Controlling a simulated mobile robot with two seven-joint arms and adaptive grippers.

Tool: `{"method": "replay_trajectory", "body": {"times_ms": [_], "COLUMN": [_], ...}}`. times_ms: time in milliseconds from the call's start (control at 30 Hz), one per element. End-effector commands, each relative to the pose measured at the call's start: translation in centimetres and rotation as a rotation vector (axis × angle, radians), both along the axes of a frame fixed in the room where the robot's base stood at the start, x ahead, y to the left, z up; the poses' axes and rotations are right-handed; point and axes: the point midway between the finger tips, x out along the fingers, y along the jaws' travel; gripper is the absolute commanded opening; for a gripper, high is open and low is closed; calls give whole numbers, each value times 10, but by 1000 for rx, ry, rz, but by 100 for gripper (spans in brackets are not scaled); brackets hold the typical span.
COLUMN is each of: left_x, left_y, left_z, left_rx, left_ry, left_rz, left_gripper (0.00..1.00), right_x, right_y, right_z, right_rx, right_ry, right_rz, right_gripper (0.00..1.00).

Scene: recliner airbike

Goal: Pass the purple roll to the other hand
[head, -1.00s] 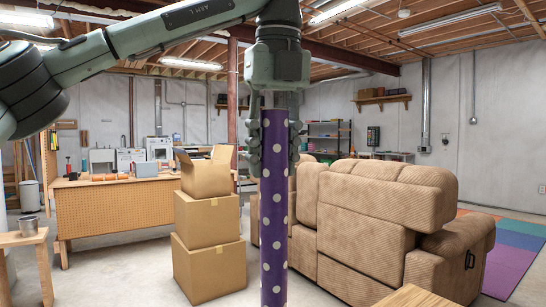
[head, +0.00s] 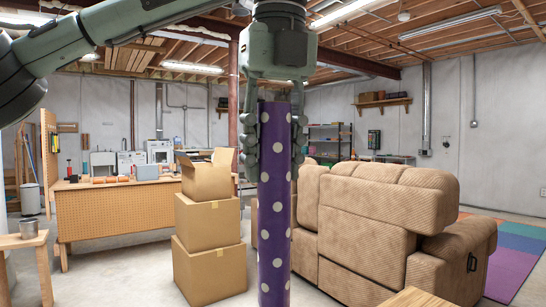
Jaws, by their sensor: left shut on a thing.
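The purple roll (head: 273,210) with pale polka dots stands upright in the middle of the head view. Its lower end runs off the bottom of the picture. My left gripper (head: 275,145) points down and is shut on the roll near its top end, with a finger on each side of it. My right gripper does not show in the head view.
Stacked cardboard boxes (head: 208,225) stand left of the roll. A brown recliner sofa (head: 375,225) stands to the right. A workbench (head: 110,215) is behind at left.

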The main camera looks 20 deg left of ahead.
Motion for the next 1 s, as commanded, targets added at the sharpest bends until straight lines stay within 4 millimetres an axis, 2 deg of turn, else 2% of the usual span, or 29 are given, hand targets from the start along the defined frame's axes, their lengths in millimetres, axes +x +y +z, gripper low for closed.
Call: {"method": "replay_trajectory", "body": {"times_ms": [167,633,1000], "left_x": [-4,-53,-57], "left_y": [-1,-17,-18], "left_z": [0,0,0], "left_rx": [-1,0,-1], "left_ry": [-1,-1,-1], "left_rz": [-1,-2,0], "left_gripper": [0,0,0], "right_x": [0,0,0], "right_y": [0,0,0], "right_z": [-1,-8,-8], "right_rx": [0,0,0], "right_ry": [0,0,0], "right_rz": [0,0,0], "right_gripper": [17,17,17]}}
